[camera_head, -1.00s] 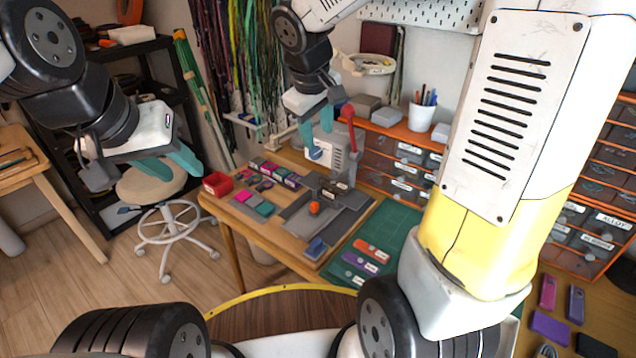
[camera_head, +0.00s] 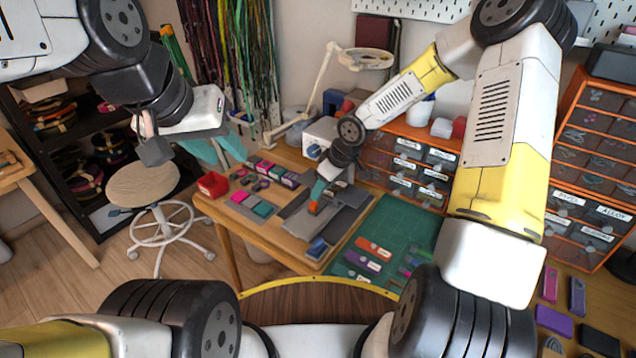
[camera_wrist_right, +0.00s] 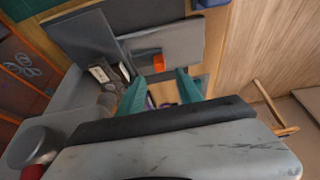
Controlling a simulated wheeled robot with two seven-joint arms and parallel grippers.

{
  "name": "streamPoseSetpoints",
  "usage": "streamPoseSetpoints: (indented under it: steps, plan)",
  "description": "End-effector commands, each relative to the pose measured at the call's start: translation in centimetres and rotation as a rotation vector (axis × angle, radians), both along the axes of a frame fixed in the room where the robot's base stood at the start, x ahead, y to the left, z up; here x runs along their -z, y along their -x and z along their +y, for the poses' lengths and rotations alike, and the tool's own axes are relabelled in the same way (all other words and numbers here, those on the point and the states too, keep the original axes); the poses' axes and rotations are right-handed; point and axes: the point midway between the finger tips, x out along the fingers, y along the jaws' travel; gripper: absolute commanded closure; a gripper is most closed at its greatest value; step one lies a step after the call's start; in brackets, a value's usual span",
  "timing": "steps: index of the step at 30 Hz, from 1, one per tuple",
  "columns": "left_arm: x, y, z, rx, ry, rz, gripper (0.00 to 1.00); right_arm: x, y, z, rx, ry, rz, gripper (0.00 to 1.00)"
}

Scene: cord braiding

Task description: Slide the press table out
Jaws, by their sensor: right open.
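The press table is a flat grey plate (camera_head: 298,224) on the wooden bench, with an orange knob (camera_head: 313,207) on it. In the right wrist view the plate (camera_wrist_right: 185,42) and the orange knob (camera_wrist_right: 158,62) lie just beyond my fingertips. My right gripper (camera_head: 318,190) points down over the plate close behind the knob. In the right wrist view its teal fingers (camera_wrist_right: 170,78) are apart with nothing held; contact with the knob cannot be told. The press body is mostly hidden behind my right arm. My left gripper (camera_head: 222,150) is open and empty, up at the left, away from the press.
A red box (camera_head: 212,185) and small coloured pieces lie on the bench's left side. A green cutting mat (camera_head: 400,228) with coloured tools lies to the right. Orange drawer units (camera_head: 408,160) stand behind. A stool (camera_head: 143,187) stands on the floor at left.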

Motion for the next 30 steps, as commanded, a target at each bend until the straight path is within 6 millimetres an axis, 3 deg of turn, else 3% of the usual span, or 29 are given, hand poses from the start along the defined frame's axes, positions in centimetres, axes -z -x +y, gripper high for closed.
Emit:
streamPoseSetpoints:
  steps: [10, 22, 23, 29, 30]
  plan:
    - [0.0, 0.0, 0.0, 0.0, 0.0, 0.0, 0.64, 5.0, -1.1, 1.7, -0.002, 0.003, 0.002, 0.58]
    - [0.0, 0.0, 0.0, 0.0, 0.0, 0.0, 0.64, 6.0, -1.4, 1.9, -0.001, 0.004, 0.001, 0.58]
    - [0.0, 0.0, 0.0, 0.0, 0.0, 0.0, 0.64, 6.0, -1.4, 1.9, -0.001, 0.004, 0.001, 0.6]
    - [0.0, 0.0, 0.0, 0.0, 0.0, 0.0, 0.64, 6.0, -1.4, 1.9, -0.001, 0.004, 0.001, 0.99]
    - [0.0, 0.0, 0.0, 0.0, 0.0, 0.0, 0.64, 6.0, -1.4, 1.9, -0.001, 0.004, 0.001, 1.0]
